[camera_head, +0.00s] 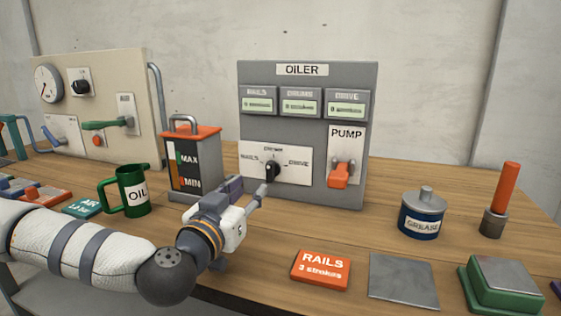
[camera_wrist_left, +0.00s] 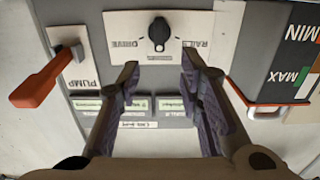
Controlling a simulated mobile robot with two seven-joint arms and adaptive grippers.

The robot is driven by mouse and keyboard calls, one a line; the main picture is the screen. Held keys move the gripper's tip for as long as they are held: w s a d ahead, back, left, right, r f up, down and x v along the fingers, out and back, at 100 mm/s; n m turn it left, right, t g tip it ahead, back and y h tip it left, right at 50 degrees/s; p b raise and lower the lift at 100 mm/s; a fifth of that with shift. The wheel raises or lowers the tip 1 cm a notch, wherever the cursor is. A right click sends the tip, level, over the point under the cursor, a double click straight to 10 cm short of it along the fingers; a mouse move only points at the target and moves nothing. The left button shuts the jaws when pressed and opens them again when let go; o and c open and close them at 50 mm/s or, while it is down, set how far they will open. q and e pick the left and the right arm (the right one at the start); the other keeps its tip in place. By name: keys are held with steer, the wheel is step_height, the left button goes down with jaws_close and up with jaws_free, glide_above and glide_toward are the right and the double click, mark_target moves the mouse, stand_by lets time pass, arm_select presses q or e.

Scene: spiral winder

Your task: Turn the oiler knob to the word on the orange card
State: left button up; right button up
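The oiler panel (camera_head: 302,140) stands upright on the bench. Its black knob (camera_head: 271,170) sits on a white plate with RAILS at left, a middle word above that looks like DRUMS, and DRIVE at right. The knob appears to point up at the middle word. The orange card (camera_head: 321,268) reads RAILS, 3 strokes. My left gripper (camera_head: 258,192) is in front of the knob plate, just below the knob. The upside-down left wrist view shows its fingers (camera_wrist_left: 159,68) apart and empty, with the knob (camera_wrist_left: 158,36) beyond the tips, apparently untouched. My right gripper is not seen.
The orange-handled PUMP lever (camera_head: 340,174) is right of the knob. The oil tank (camera_head: 192,165) with MAX and MIN marks stands close left. A green OIL jug (camera_head: 127,191), GREASE pot (camera_head: 422,212) and grey plate (camera_head: 403,278) are on the bench (camera_head: 390,190).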

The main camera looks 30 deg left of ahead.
mark_target(268, 168)
arm_select(q)
steer(key=shift+w+r, duration=0.1)
steer(key=shift+w, duration=0.05)
steer(key=b+x, duration=0.1)
steer(key=x, duration=0.9)
steer(key=shift+w+b, duration=0.3)
steer(key=shift+w, duration=0.1)
jaws_close()
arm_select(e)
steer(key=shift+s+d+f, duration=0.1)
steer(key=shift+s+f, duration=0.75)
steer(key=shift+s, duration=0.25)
